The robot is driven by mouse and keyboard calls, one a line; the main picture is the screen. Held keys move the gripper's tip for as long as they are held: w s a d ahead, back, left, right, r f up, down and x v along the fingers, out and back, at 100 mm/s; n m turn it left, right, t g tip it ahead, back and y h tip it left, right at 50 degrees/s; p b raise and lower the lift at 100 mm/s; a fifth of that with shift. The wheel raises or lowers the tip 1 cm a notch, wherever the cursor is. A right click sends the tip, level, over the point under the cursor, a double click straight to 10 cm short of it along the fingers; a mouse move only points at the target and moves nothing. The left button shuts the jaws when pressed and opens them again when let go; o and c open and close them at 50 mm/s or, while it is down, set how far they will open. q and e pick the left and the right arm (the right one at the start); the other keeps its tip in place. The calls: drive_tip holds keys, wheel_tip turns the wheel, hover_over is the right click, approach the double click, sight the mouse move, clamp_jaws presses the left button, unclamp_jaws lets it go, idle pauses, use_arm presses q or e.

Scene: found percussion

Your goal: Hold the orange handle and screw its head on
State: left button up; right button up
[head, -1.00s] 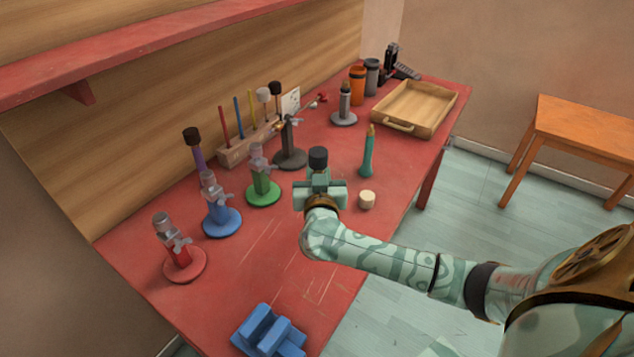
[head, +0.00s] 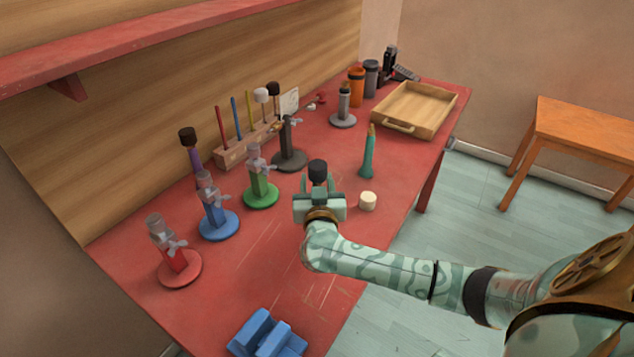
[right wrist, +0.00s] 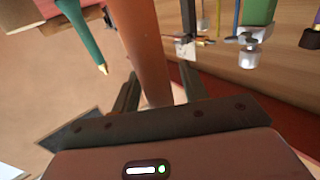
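The orange handle (right wrist: 145,45) shows in the right wrist view as a tapered orange-brown shaft, its narrow end between the fingers. My right gripper (right wrist: 160,85) has its fingers apart on either side of the shaft, with a gap visible on the right. In the head view my right gripper (head: 319,203) is above the middle of the red bench and hides the handle. A dark cylindrical head (head: 317,170) shows just above it; its joint with the handle is hidden. A cream cylinder (head: 367,201) lies on the bench to the right. My left gripper is out of view.
A teal handle (head: 367,155) stands behind the cream cylinder. Red (head: 173,260), blue (head: 217,215) and green (head: 260,185) clamp stands line the left. A blue block (head: 265,335) is at the front, a wooden tray (head: 415,107) at the back right.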

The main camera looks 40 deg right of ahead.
drive_tip(key=shift+r, duration=0.15)
drive_tip(key=shift+s+a, duration=0.2)
drive_tip(key=shift+s, duration=0.1)
drive_tip(key=p+v, duration=0.3)
drive_tip(key=v, duration=0.8)
drive_tip(key=shift+s, duration=0.2)
